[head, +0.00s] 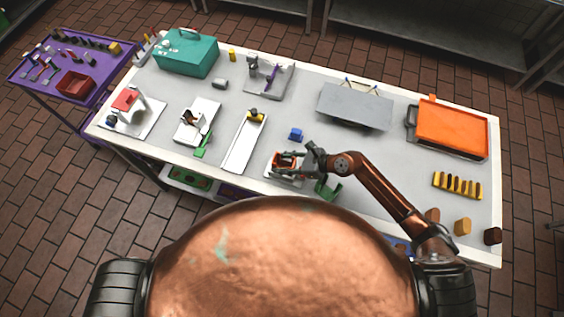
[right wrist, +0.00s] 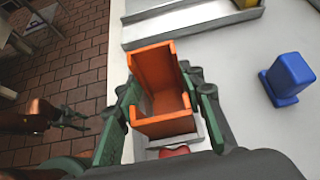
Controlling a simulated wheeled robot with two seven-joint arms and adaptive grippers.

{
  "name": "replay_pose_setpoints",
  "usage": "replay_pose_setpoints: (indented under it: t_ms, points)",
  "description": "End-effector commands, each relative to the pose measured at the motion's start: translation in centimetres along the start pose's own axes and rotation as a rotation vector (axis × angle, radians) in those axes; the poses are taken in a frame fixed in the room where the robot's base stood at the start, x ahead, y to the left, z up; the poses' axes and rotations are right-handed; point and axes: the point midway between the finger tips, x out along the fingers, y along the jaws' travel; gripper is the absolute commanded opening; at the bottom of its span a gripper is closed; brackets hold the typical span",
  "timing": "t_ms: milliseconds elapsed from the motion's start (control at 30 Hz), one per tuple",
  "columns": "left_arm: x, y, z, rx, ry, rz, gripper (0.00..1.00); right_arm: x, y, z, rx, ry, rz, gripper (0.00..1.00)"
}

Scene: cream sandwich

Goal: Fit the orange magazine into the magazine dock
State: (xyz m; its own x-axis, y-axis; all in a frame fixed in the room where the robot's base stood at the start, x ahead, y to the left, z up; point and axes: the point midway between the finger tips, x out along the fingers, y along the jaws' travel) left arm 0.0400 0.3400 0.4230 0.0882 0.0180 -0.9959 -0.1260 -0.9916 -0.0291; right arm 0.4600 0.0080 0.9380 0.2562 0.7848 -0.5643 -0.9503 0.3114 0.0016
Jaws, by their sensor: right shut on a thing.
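The orange magazine (right wrist: 163,124) is an open-topped box with a tall wall at one end. My right gripper (head: 291,158) is shut on it, with green fingers on both sides in the right wrist view (right wrist: 160,100). In the head view the magazine (head: 280,158) is over a pale base (head: 284,181) near the table's front edge, which looks like the magazine dock. The gripper and magazine hide most of this base, and I cannot tell whether they touch. A red part (right wrist: 175,151) shows below the magazine. My left gripper (right wrist: 76,120) appears small over the floor, its fingers apart.
A blue block (head: 296,134) stands behind the magazine. A long white tray (head: 243,142) lies to the left. The table between the blue block and grey panel is clear.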

Motion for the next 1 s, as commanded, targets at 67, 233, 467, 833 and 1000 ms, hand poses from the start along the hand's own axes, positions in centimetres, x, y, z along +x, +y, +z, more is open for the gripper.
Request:
replay_pose_setpoints:
  t_ms: [67, 233, 467, 833, 1000]
  points:
    - [0.0, 0.0, 0.0, 0.0, 0.0, 0.0, 0.4, 0.0, 0.0, -0.1, 0.0, 0.002, 0.0, 0.38]
    - [0.0, -0.1, -0.2, 0.0, 0.002, 0.0, 0.4, 0.0, 0.0, 0.0, 0.0, 0.002, 0.0, 0.49]
    - [0.0, -0.1, -0.5, 0.001, 0.007, -0.001, 0.4, 0.0, 0.0, 0.0, 0.0, 0.001, 0.0, 0.53]
    - [0.7, -0.1, -0.5, 0.001, 0.007, -0.001, 0.4, -3.3, 0.0, -0.2, -0.003, 0.004, -0.001, 0.53]
    - [1.3, -0.1, -0.4, 0.001, 0.006, -0.001, 0.4, -7.0, 0.0, -0.3, -0.002, 0.005, -0.001, 0.53]
